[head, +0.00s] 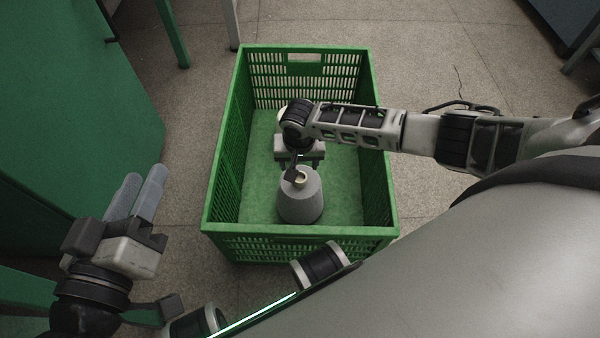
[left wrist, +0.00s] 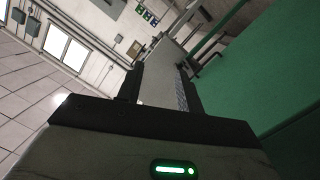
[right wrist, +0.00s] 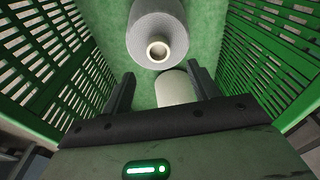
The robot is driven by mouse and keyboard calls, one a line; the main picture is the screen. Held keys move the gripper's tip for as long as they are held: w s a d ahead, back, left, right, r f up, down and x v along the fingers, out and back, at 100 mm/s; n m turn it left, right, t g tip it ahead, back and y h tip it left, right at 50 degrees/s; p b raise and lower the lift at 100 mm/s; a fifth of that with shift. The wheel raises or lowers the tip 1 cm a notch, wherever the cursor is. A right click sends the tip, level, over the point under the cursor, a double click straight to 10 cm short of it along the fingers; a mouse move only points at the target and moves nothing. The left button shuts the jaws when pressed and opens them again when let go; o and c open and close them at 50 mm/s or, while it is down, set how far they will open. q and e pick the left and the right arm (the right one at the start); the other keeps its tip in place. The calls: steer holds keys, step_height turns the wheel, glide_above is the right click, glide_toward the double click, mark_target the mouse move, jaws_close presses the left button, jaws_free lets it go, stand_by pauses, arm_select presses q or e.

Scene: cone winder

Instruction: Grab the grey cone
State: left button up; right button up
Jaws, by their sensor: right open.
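The grey cone (head: 300,200) stands upright in the green crate, near its front wall, with a pale tube end on top. In the right wrist view the grey cone (right wrist: 157,32) is at the top, beyond the fingertips. My right gripper (head: 299,162) is open, inside the crate and just behind the cone in the head view. A cream-coloured cone or tube (right wrist: 175,88) shows between its fingers in the right wrist view; I cannot tell whether they touch it. My left gripper (head: 137,197) is outside the crate to the left, its fingers apart and empty.
The green crate (head: 300,229) has slatted walls close around my right gripper. A green cabinet (head: 75,110) stands at the left, near my left gripper. Bare floor (head: 190,110) lies between cabinet and crate.

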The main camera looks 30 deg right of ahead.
mark_target(300, 177)
steer(key=shift+w+f+b, duration=0.15)
steer(key=shift+f+b, duration=0.15)
steer(key=shift+f, duration=0.65)
steer(key=shift+d+f+b, duration=0.1)
steer(key=shift+f+b, duration=0.25)
steer(key=shift+f, duration=0.1)
step_height(300, 177, down, 4)
steer(key=b, duration=0.3)
steer(key=shift+w+d+f, duration=0.1)
steer(key=shift+d+f, duration=0.05)
arm_select(q)
step_height(300, 177, up, 8)
steer(key=w+m+t+h, duration=0.2)
steer(key=m+t+h, duration=0.1)
steer(key=m+t, duration=0.2)
steer(key=shift+a+m+h, duration=0.3)
steer(key=shift+a, duration=0.15)
arm_select(e)
jaws_close()
arm_select(q)
steer(key=shift+w+f, duration=0.1)
